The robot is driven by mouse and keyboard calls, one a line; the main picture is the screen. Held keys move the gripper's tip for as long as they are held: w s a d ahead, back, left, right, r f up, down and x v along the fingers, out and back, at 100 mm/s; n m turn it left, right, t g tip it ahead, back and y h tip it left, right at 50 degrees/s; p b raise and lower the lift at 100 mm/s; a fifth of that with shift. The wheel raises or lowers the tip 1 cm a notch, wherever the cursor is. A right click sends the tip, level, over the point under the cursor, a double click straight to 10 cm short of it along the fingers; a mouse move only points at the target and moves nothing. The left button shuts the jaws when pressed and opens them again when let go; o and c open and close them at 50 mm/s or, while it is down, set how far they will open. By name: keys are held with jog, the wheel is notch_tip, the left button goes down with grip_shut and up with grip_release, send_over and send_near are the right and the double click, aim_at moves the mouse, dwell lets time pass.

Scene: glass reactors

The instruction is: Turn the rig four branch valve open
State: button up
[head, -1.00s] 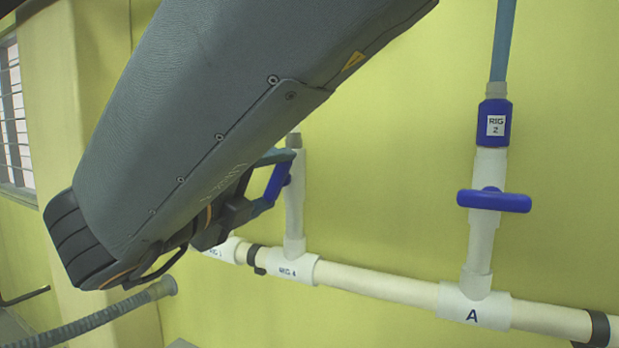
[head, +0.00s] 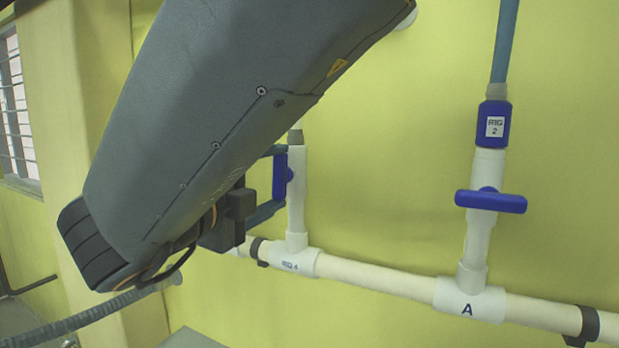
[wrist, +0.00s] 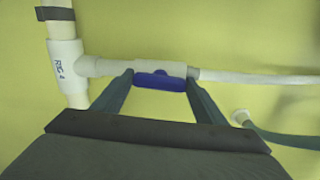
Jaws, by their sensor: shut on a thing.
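The rig four branch valve is on the white upright branch above the tee marked RIG 4 (head: 291,262). Its blue handle (head: 281,177) stands upright in the head view, in line with the branch pipe. In the wrist view the blue handle (wrist: 160,81) lies along the branch, and the tee label (wrist: 60,69) shows at the left. My gripper (head: 274,181) is shut on the handle, with one finger at each end of it. Both fingers also show in the wrist view (wrist: 159,77). My arm hides part of the gripper in the head view.
A second branch with a blue handle (head: 490,201) set crosswise and a RIG 2 tag (head: 495,127) rises from tee A (head: 469,304) at the right. The white main pipe (head: 375,278) runs along the yellow wall. A grey corrugated hose (head: 95,312) is at lower left.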

jog(key=o, duration=1.1)
jog(key=shift+c, duration=0.2)
jog(key=b+v, duration=0.3)
jog(key=v, duration=0.5)
